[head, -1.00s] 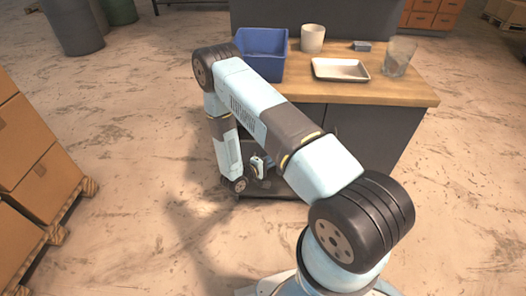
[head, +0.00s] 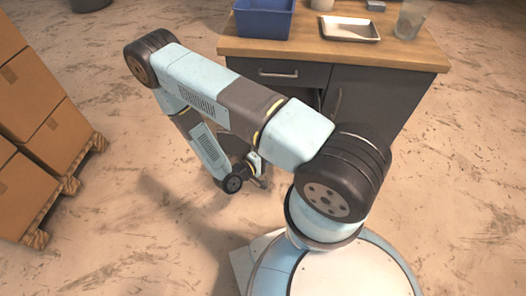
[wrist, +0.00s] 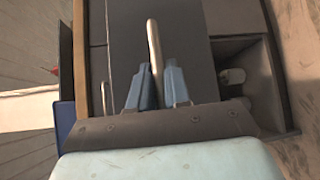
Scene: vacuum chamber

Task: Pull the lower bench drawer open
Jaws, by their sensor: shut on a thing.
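The bench's wooden top (head: 300,53) stands over dark grey fronts. An upper drawer (head: 262,76) with a metal bar handle shows in the head view. The lower drawer is mostly hidden there behind my arm. In the wrist view, which is turned sideways, a dark drawer front (wrist: 185,45) carries a pale bar handle (wrist: 153,38). My gripper (wrist: 157,68) is shut on this handle, with one blue finger on each side. How far the lower drawer stands out is hard to tell.
A blue bin (head: 264,19), a metal tray (head: 350,29) and a clear cup (head: 411,19) stand on the bench. Cardboard boxes (head: 35,90) on a pallet stand at the left. A cupboard door (head: 365,110) is right of the drawers. Floor between boxes and bench is clear.

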